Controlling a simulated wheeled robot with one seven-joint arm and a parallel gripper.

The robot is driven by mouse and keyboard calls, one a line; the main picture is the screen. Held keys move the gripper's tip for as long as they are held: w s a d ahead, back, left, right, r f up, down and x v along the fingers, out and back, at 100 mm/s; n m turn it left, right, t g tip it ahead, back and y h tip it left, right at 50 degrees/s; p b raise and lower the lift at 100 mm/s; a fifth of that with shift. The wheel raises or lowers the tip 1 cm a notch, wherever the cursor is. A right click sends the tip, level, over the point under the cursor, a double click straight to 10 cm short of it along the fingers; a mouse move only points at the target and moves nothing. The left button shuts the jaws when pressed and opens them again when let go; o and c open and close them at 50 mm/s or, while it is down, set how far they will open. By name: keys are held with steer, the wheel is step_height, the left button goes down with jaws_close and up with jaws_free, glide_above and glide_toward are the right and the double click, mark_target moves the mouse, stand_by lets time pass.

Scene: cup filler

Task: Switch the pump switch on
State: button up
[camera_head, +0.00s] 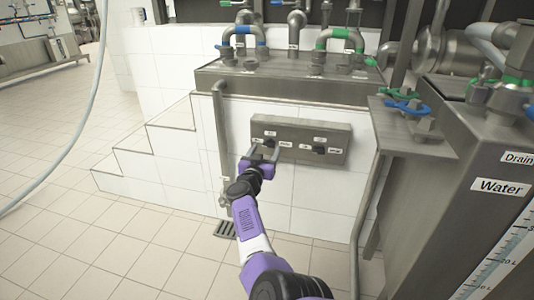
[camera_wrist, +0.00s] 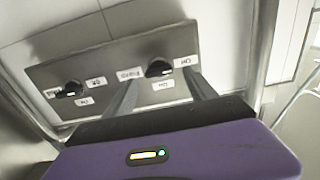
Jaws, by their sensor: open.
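The grey metal switch panel (camera_head: 300,140) is mounted on the white tiled wall and carries two black rotary knobs. The left knob (camera_head: 268,142) in the head view, partly hidden by my gripper, is the right knob (camera_wrist: 158,68) in the upside-down wrist view. The other knob (camera_head: 319,151) also shows at the left in the wrist view (camera_wrist: 70,90). White labels surround both; which knob is the pump switch is not clearly readable. My gripper (camera_head: 264,153) is open, its fingertips (camera_wrist: 163,78) appearing either side of the nearer knob. Contact cannot be told.
A vertical pipe (camera_head: 222,140) runs left of the panel. A metal ledge with pipes and blue and green valves (camera_head: 340,36) is above. A large metal tank (camera_head: 430,190) labelled Water stands at right. Tiled steps (camera_head: 145,150) are at left; the floor there is clear.

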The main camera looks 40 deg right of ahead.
mark_target(268, 146)
steer(key=shift+b+x, duration=0.6)
steer(key=shift+x, duration=0.4)
steer(key=shift+w+d+b, duration=0.35)
steer(key=shift+d, duration=0.15)
steer(key=c, duration=1.4)
